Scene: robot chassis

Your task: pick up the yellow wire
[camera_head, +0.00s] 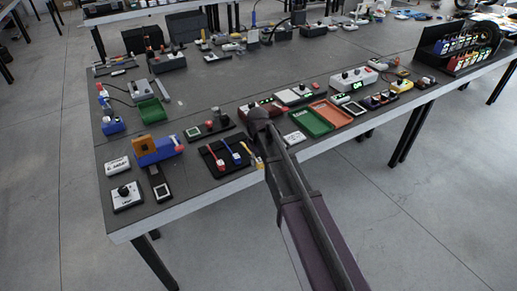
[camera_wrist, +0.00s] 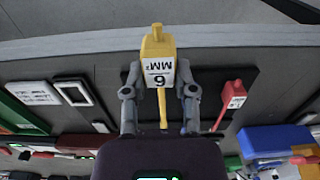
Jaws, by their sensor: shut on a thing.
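The yellow wire (camera_wrist: 154,48) is in the middle of the wrist view, with a white label reading 6 MM² and a thin yellow stem. My gripper (camera_wrist: 158,90) has its two grey fingers closed on either side of it. In the head view the yellow wire (camera_head: 258,163) shows as a small yellow piece at the right edge of a black tray (camera_head: 212,147), near the table's front edge. My arm covers part of that area. I cannot tell if the wire still touches the tray. A red wire (camera_wrist: 234,93) lies to the right in the wrist view.
A blue-handled wire (camera_head: 235,154) lies on the tray. A blue and orange tool (camera_head: 158,150) stands to its left. Green (camera_head: 306,123) and orange (camera_head: 331,114) trays and several small devices lie to the right. The middle of the dark table is mostly clear.

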